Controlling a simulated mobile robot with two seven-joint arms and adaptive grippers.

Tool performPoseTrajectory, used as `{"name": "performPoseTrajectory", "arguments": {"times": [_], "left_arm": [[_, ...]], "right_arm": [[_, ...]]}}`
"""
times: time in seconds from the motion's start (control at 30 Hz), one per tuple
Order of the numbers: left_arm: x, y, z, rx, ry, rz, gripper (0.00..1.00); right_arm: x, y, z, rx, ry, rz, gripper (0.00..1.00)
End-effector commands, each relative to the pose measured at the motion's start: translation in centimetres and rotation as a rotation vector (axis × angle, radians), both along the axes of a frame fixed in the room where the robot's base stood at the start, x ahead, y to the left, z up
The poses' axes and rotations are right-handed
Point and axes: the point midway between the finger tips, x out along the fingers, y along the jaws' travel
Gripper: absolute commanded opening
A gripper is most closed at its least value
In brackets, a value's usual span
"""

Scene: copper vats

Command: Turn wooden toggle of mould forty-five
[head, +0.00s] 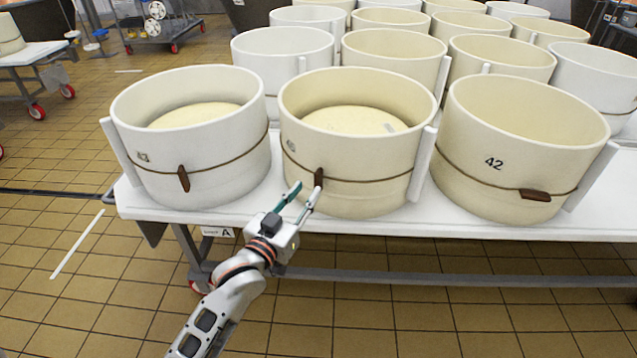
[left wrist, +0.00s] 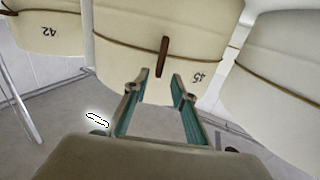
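The mould marked 45 (left wrist: 118,28) is a cream ring with a brown cord around it. In the head view it is the middle mould (head: 350,192) of the front row, where its number is too small to read surely. Its dark wooden toggle (head: 318,178) stands upright on the cord. The toggle also shows in the left wrist view (left wrist: 163,57), slightly tilted, next to the upside-down number. My left gripper (head: 306,188) is open, just in front of the toggle. In the left wrist view its two fingers (left wrist: 160,84) are apart with nothing between them. My right gripper is not in view.
A white table (head: 440,220) labelled A carries several moulds in rows. To the right stands mould 42 (head: 520,125) with its toggle (head: 535,195) lying flat. To the left stands another mould (head: 215,165) with an upright toggle (head: 183,178). The tiled floor in front is clear.

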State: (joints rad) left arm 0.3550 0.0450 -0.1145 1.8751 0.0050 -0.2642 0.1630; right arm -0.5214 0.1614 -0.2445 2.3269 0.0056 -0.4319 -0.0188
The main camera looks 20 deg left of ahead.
Motion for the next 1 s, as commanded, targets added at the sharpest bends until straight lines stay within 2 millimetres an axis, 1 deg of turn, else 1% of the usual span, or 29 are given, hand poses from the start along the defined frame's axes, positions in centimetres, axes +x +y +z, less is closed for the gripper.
{"name": "performPoseTrajectory", "arguments": {"times": [0.03, 0.2, 0.4, 0.53, 0.77, 0.8, 0.87, 0.9, 1.0], "left_arm": [[0.8, -0.1, -0.4, -0.001, 0.004, 0.0, 0.26], [3.1, -0.4, -0.5, 0.001, 0.006, 0.0, 0.26], [4.8, -0.5, -0.3, 0.0, 0.004, 0.0, 0.26], [5.2, -0.6, -0.2, 0.0, 0.003, -0.001, 0.26], [5.3, -0.6, -0.1, 0.0, 0.002, 0.0, 0.26], [5.3, -0.6, -0.1, 0.0, 0.002, 0.0, 0.2], [5.2, -0.6, -0.1, 0.0, 0.002, 0.0, 0.05], [5.2, -0.6, -0.1, 0.0, 0.002, 0.0, 0.0], [5.2, -0.6, -0.1, 0.0, 0.002, 0.0, 0.0]], "right_arm": [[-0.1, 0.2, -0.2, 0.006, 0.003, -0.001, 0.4], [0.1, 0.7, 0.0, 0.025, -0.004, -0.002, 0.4], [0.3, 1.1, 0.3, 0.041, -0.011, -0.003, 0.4], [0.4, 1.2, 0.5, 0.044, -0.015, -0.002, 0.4], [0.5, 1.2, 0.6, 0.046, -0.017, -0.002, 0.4], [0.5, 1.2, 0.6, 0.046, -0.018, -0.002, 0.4], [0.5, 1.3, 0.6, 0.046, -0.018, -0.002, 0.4], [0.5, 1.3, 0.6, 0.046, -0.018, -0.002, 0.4], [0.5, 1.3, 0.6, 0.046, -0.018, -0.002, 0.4]]}}
